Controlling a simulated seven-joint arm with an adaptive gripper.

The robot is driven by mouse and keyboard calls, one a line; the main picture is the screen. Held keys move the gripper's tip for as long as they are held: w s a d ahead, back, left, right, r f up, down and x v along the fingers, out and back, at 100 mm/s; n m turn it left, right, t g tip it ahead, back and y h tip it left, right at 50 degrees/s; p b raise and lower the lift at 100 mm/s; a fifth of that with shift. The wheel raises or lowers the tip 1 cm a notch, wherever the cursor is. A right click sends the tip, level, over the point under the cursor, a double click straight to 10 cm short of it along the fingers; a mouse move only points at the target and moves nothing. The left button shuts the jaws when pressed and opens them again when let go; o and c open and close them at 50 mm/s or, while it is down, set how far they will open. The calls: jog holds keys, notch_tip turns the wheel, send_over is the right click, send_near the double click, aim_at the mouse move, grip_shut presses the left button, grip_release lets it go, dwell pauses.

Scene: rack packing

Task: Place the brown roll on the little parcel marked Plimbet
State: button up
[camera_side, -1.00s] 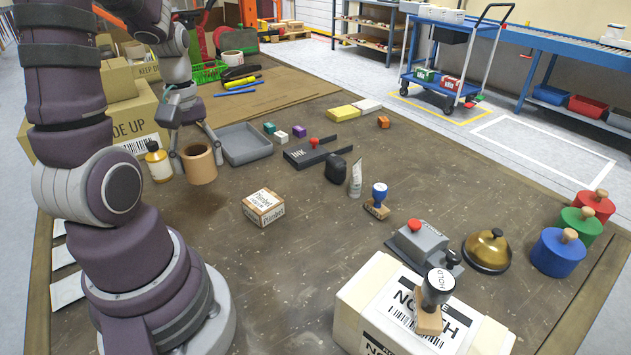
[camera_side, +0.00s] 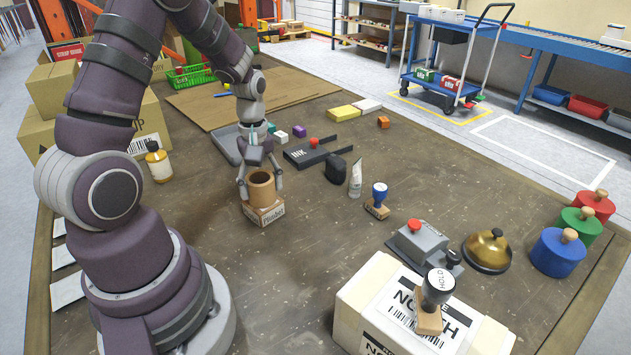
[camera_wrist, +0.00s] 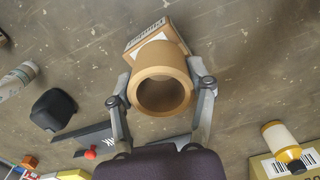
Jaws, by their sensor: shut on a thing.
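The brown roll (camera_side: 261,187) is a short upright tube with a wide hole. My gripper (camera_side: 261,192) is shut on it, one finger on each side. The little Plimbet parcel (camera_side: 266,214) is a small cardboard box with a white label, directly under the roll in the side view. The roll hides most of the parcel's top, and I cannot tell if it touches it. In the wrist view the roll (camera_wrist: 160,88) sits between both fingers, and part of the parcel (camera_wrist: 146,38) shows beyond it.
A grey tray (camera_side: 226,146) lies behind my gripper. An ink pad (camera_side: 306,153), a black rounded item (camera_side: 336,170) and a blue-topped stamp (camera_side: 378,198) stand to the right. The table front of the parcel is clear.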

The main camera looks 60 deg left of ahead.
aim_at(262, 180)
jog(key=o, duration=1.2)
jog(key=shift+c, duration=0.2)
notch_tip(262, 180, up, 13)
jog(key=s+d+r+m+t, duration=0.1)
jog(key=s+d+m+t, duration=0.1)
jog(key=d+m, duration=0.4)
jog(key=s+d+r+m+t, duration=0.2)
jog(key=d+m+t, duration=0.1)
jog(key=d+m, duration=0.4)
jog(key=m, duration=0.3)
jog(key=shift+s+d+t, duration=0.2)
jog(key=shift+s+t, duration=0.05)
jog(key=shift+t, duration=0.05)
